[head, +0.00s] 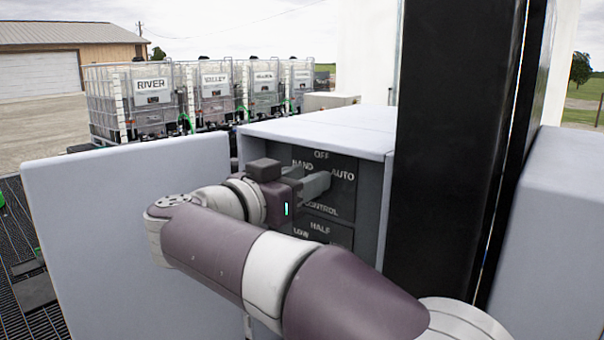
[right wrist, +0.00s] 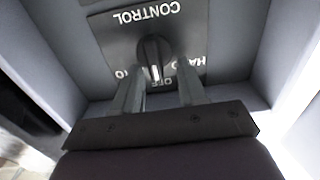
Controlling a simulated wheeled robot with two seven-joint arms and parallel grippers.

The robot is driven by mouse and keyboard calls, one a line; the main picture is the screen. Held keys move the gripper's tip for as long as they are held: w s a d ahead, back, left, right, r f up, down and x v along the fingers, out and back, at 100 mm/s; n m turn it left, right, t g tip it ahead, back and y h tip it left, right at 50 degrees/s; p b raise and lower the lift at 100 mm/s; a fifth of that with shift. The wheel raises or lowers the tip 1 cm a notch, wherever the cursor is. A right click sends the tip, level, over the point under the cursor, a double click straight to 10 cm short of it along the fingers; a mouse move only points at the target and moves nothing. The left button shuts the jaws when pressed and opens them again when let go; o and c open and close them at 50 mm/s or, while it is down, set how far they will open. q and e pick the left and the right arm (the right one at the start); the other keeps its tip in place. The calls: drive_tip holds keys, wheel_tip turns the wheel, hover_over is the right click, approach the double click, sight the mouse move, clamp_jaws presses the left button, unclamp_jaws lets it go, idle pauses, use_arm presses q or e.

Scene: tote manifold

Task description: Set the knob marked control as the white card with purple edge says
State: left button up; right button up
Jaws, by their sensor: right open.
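The control panel (head: 345,205) is a dark plate marked OFF, HAND, AUTO and CONTROL. In the right wrist view its dark round control knob (right wrist: 154,53) appears upside down, with a white mark pointing toward the OFF side. My right gripper (right wrist: 161,88) is open, its two fingers just short of the knob and spread to either side of its line; no contact is visible. In the head view my right gripper (head: 322,185) hides the knob. The white card with purple edge is not in view. My left gripper is not in view.
A second panel (head: 318,238) marked HALF and LOW sits below, partly behind my arm. The grey box (head: 340,122) has side walls around the panels. A large grey panel (head: 120,230) stands at left. Behind are several caged totes (head: 150,100), one labelled RIVER.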

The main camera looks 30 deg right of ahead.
drive_tip(key=shift+s+r, duration=0.15)
drive_tip(key=shift+s, duration=0.45)
drive_tip(key=shift+c, duration=0.3)
drive_tip(key=shift+w, duration=0.1)
drive_tip(key=c, duration=0.6)
drive_tip(key=shift+w+a, duration=0.15)
drive_tip(key=shift+w, duration=0.2)
clamp_jaws()
use_arm(q)
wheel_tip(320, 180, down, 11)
drive_tip(key=b, duration=1.1)
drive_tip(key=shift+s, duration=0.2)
use_arm(e)
drive_tip(key=shift+s+d+f+m, duration=0.1)
drive_tip(key=shift+s+f+m, duration=0.15)
drive_tip(key=shift+m, duration=1.75)
drive_tip(key=shift+s+d+f+m, duration=0.15)
drive_tip(key=shift+s+f+m, duration=0.1)
drive_tip(key=shift+m, duration=1.75)
drive_tip(key=shift+s+d+f+m, duration=0.15)
drive_tip(key=shift+s+m, duration=0.1)
drive_tip(key=shift+m, duration=1.75)
